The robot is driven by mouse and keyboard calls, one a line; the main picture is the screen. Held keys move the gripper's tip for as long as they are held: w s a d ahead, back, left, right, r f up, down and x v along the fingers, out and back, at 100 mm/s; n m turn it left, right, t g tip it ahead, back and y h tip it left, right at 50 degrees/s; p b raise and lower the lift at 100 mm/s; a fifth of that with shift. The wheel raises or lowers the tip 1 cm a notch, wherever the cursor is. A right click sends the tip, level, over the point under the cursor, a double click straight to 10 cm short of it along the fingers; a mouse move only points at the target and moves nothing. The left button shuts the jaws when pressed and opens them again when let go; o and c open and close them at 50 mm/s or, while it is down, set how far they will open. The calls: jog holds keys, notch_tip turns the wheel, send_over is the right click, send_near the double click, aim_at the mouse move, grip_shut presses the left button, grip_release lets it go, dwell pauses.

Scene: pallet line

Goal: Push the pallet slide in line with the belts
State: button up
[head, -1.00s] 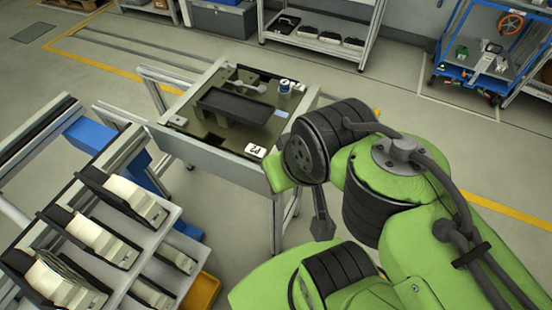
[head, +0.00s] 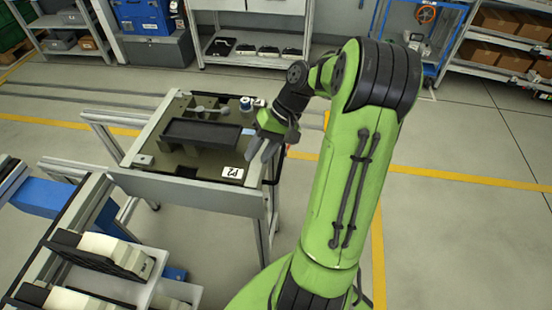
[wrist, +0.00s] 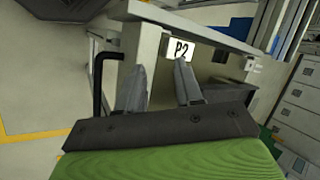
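The pallet slide (head: 192,192) is a grey metal frame on legs, left of centre in the head view. It carries a dark pallet plate with a black tray (head: 200,134) and a white P2 label (head: 232,173). A black bar handle (head: 278,165) stands at its right side and also shows in the wrist view (wrist: 98,85). My gripper (head: 264,147) is at the slide's right edge, close to the handle; contact cannot be told. In the wrist view my two grey fingers (wrist: 160,85) are apart with nothing between them. Metal belt rails (head: 72,232) lie at the left, apart from the slide.
A rack of white and black parts (head: 115,250) stands at the lower left, by a blue beam (head: 45,195). Shelves (head: 255,50) and a blue cart (head: 425,30) line the back. Floor right of my arm is clear.

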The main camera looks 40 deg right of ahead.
aim_at(281, 160)
jog(key=s+d+f+m+t+y, duration=0.25)
jog(key=s+d+f+t, duration=0.25)
jog(key=d, duration=0.4)
jog(key=s+d+f+m+t+y, duration=0.1)
jog(key=s+d+f+m+t, duration=0.3)
jog(key=d, duration=0.5)
jog(key=shift+n+t, duration=0.55)
jog(key=shift+t, duration=0.15)
jog(key=b+x, duration=0.1)
jog(key=x, duration=0.4)
jog(key=b+x, duration=0.1)
jog(key=x, duration=0.3)
jog(key=f+b+x, duration=0.1)
jog(key=x, duration=0.4)
jog(key=shift+a, duration=0.35)
grip_shut()
